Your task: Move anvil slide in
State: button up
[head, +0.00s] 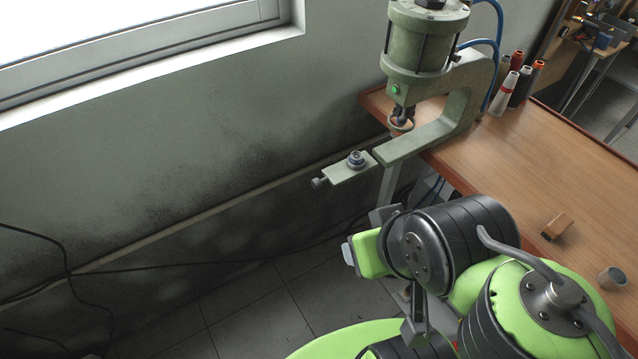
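The anvil slide (345,169) is a small grey-green plate with a round metal anvil on top and a knob at its left end. It sticks out to the left from the lower arm of a green pneumatic press (425,135). The round anvil sits left of and below the press's plunger (402,118), not under it. My green and black arm fills the lower right. Its end, with my gripper (372,252), is below and in front of the slide, apart from it. The fingers cannot be made out clearly, and I see nothing held.
The press stands at the left edge of a wooden table (500,160). Several thread spools (515,82) stand behind it. A small brown block (556,226) and a grey cup (611,278) are near the front edge. Cables (68,270) run along the wall. The space left of the slide is free.

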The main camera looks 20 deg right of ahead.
aim_at(337, 174)
jog(key=j+u, duration=0.3)
jog(key=u, duration=0.15)
jog(key=i+j+u, duration=0.1)
jog(key=j+u, duration=0.15)
jog(key=u, duration=0.25)
jog(key=i+j+u, duration=0.15)
jog(key=u, duration=0.3)
